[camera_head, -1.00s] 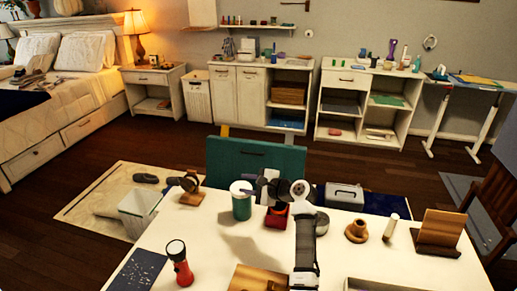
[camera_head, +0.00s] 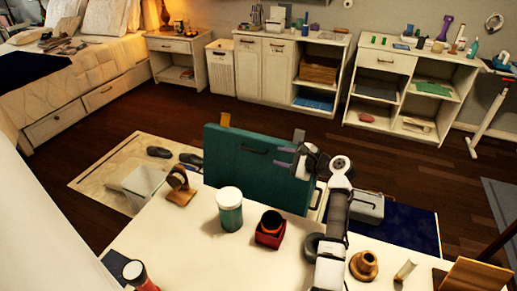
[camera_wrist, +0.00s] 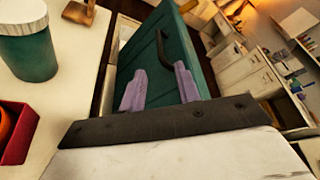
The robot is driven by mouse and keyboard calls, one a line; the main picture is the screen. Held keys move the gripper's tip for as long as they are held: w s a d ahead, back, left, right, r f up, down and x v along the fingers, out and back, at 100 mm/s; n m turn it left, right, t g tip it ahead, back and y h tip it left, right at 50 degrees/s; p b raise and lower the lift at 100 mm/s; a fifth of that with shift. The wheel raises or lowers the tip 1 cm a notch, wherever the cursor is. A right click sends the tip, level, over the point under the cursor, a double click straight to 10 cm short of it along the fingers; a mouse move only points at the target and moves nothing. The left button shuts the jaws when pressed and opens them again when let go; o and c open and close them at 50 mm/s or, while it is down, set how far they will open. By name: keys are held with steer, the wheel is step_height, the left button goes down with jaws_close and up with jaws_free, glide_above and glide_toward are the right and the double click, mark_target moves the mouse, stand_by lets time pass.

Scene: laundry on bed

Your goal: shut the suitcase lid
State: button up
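The teal suitcase lid (camera_head: 250,170) stands upright, open, just beyond the far edge of the white table. A dark handle (camera_head: 254,149) is on its near face, and tan tabs stick up along its top edge. The lid (camera_wrist: 152,75) also fills the middle of the wrist view, with its handle ahead of the fingers. The rest of the suitcase is mostly hidden behind the lid and table. My gripper (camera_head: 285,157) is in front of the lid's right part. Its two purple fingers (camera_wrist: 159,88) are apart with nothing between them; whether they touch the lid I cannot tell.
On the white table (camera_head: 190,250) stand a teal jar with white lid (camera_head: 230,210), a red box with a dark cup (camera_head: 270,229), a wooden stand (camera_head: 180,188) and a wooden candle holder (camera_head: 364,265). A grey case (camera_head: 369,207) lies on the floor at right.

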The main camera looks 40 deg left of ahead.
mark_target(254, 151)
steer(key=shift+b+x, duration=4.45)
steer(key=shift+x, duration=2)
steer(key=shift+s, duration=0.1)
jaws_close()
